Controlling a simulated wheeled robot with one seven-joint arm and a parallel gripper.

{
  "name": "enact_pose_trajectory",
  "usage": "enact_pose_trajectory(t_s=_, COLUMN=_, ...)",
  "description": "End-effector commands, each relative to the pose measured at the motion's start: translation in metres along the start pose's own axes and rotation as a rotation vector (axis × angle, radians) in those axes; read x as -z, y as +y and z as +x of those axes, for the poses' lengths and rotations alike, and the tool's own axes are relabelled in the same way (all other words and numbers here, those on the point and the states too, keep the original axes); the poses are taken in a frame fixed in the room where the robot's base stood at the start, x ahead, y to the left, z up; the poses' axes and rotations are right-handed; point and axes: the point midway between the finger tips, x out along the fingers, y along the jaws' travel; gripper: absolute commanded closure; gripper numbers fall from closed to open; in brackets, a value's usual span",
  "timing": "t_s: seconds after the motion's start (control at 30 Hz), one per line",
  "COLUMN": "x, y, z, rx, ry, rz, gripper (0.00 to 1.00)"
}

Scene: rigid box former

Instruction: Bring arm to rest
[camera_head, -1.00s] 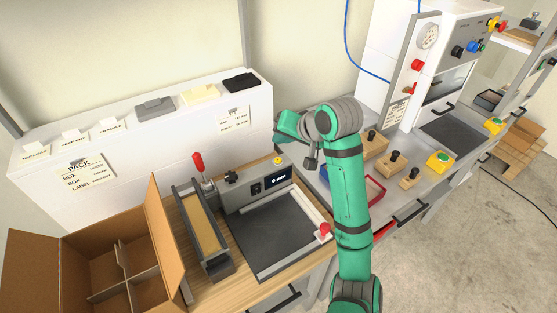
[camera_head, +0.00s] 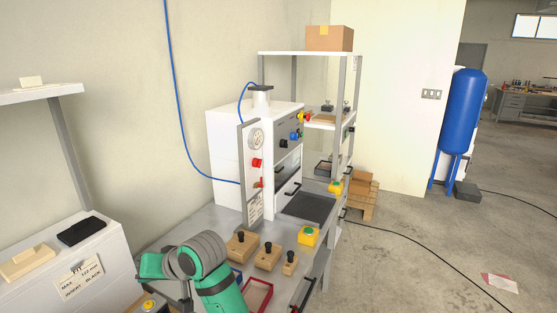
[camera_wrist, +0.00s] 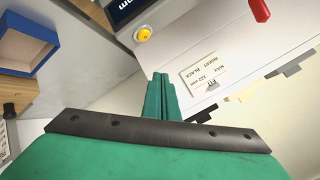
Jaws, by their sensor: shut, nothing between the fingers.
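In the wrist view my gripper (camera_wrist: 160,90) shows two green fingers pressed together, with nothing between them. It points toward a white panel and a card with printed text (camera_wrist: 208,75), and touches nothing that I can see. In the head view my green and grey arm (camera_head: 215,285) is bent at the lower edge, in front of the grey bench. The gripper's fingertips cannot be made out clearly there.
Wooden blocks with black knobs (camera_head: 267,257), a red-rimmed tray (camera_head: 257,296) and a yellow box with a green button (camera_head: 308,236) stand on the bench near my arm. A white machine (camera_head: 228,150) stands behind. Open floor (camera_head: 410,250) lies to the right.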

Motion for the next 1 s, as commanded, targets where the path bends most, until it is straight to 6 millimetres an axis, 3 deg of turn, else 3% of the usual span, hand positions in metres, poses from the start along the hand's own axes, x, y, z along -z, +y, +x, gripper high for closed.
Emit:
enact_pose_trajectory(t_s=0.27, x=0.012, y=0.07, z=-0.013, rx=0.039, ry=0.356, rz=0.042, gripper=1.0)
enact_pose_trajectory(t_s=0.53, x=-0.006, y=0.163, z=-0.059, rx=-0.103, ry=0.694, rz=0.041, gripper=1.0)
enact_pose_trajectory(t_s=0.67, x=-0.032, y=0.205, z=-0.084, rx=-0.213, ry=0.813, rz=0.035, gripper=1.0)
enact_pose_trajectory(t_s=0.8, x=-0.072, y=0.239, z=-0.104, rx=-0.327, ry=0.893, rz=0.034, gripper=1.0)
enact_pose_trajectory(t_s=1.0, x=-0.141, y=0.262, z=-0.111, rx=-0.443, ry=0.935, rz=0.053, gripper=1.0)
